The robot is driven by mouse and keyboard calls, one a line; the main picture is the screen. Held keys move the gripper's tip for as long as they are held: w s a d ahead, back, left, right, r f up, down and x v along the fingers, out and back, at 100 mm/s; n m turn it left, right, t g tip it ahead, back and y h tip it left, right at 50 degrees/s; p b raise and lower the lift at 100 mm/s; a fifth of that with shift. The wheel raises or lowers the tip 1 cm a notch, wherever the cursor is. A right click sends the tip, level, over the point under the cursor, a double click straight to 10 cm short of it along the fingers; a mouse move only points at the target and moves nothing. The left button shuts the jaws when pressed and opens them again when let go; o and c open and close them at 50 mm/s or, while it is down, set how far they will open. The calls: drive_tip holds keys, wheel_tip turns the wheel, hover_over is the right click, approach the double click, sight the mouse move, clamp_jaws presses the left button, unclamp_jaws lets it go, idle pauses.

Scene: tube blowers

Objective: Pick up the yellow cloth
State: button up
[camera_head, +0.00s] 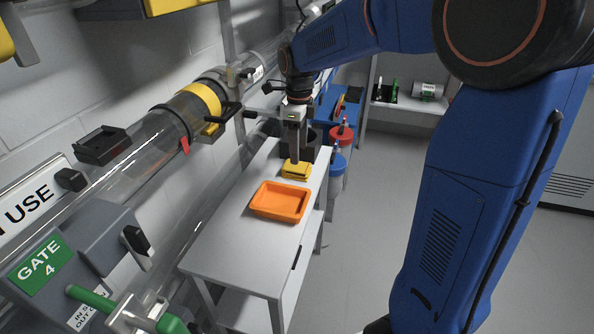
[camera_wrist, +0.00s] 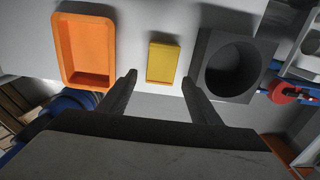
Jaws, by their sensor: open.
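The yellow cloth (camera_head: 296,169) lies folded on the white table, between the orange tray and the dark round-holed block. In the wrist view the cloth (camera_wrist: 163,62) is a yellow rectangle at the upper middle, just beyond the fingertips and between their lines. My gripper (camera_wrist: 159,82) is open and empty, with one finger to each side of the cloth's width. In the head view my gripper (camera_head: 295,158) points down over the cloth. I cannot tell how high the tips are above it.
The orange tray (camera_head: 254,203) sits in front of the cloth; in the wrist view the tray (camera_wrist: 61,47) is to the left. The dark block (camera_wrist: 210,45) stands close on the right. The white table (camera_head: 225,250) is clear toward its front. A clear tube (camera_head: 130,165) runs along the wall.

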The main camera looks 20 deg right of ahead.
drive_tip(key=shift+w+a+f, duration=0.1)
drive_tip(key=shift+w+f, duration=0.05)
drive_tip(key=shift+f, duration=1.3)
drive_tip(key=shift+w+a+f, duration=0.1)
drive_tip(key=shift+w+f, duration=0.05)
drive_tip(key=shift+f, duration=1.3)
drive_tip(key=c, duration=0.9)
drive_tip(key=shift+r, duration=0.15)
wheel_tip(320, 180, up, 10)
drive_tip(key=shift+o, duration=1.3)
drive_tip(key=shift+c, duration=0.4)
